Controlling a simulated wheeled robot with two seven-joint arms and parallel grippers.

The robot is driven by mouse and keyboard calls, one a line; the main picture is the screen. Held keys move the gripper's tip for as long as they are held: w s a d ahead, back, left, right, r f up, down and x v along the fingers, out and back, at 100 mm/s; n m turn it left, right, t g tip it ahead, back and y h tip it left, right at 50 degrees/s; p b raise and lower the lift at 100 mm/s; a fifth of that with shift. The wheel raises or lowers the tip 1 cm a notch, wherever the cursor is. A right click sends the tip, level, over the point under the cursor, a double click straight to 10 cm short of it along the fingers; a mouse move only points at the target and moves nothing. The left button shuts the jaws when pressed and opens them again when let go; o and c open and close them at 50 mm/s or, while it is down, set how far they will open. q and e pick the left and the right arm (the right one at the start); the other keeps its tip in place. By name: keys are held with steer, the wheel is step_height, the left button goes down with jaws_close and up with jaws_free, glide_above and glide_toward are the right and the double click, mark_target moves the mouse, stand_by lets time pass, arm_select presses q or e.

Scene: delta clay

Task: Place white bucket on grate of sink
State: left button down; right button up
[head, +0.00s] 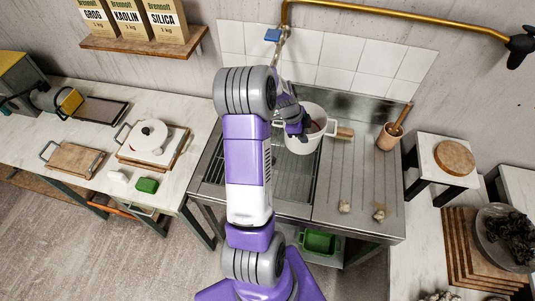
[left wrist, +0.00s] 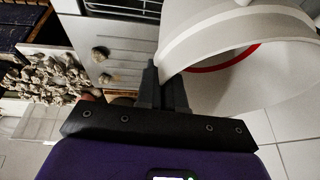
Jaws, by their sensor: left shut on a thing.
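The white bucket (head: 305,143) is upright or nearly so, over the back right part of the sink, by the edge between grate and drainboard. I cannot tell whether its bottom touches. My left gripper (head: 302,124) is shut on the bucket's wall near the rim, on its left side. In the left wrist view the gripper (left wrist: 168,88) pinches the edge of the bucket (left wrist: 225,82), which has a red ring inside. The dark grate (head: 287,185) of the steel sink shows on both sides of my arm, which hides its middle. My right gripper is not in view.
A wooden pot with a tool (head: 388,137) stands right of the bucket, and a wooden handle (head: 344,133) lies close to it. Small lumps (head: 379,214) lie on the drainboard (head: 350,190), otherwise mostly clear. A brass pipe (head: 400,18) runs above the tiles.

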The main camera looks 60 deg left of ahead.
arm_select(q)
steer(key=s+a+r, duration=0.1)
steer(key=s+a, duration=0.5)
steer(key=s, duration=0.6)
step_height(320, 180, down, 10)
steer(key=shift+a, duration=0.3)
steer(key=shift+s+r, duration=0.1)
steer(key=shift+r, duration=0.05)
steer(key=c, duration=1.7)
jaws_free()
steer(key=shift+d+f, duration=0.1)
steer(key=shift+f, duration=0.1)
steer(key=o, duration=0.4)
steer(key=shift+o, duration=0.2)
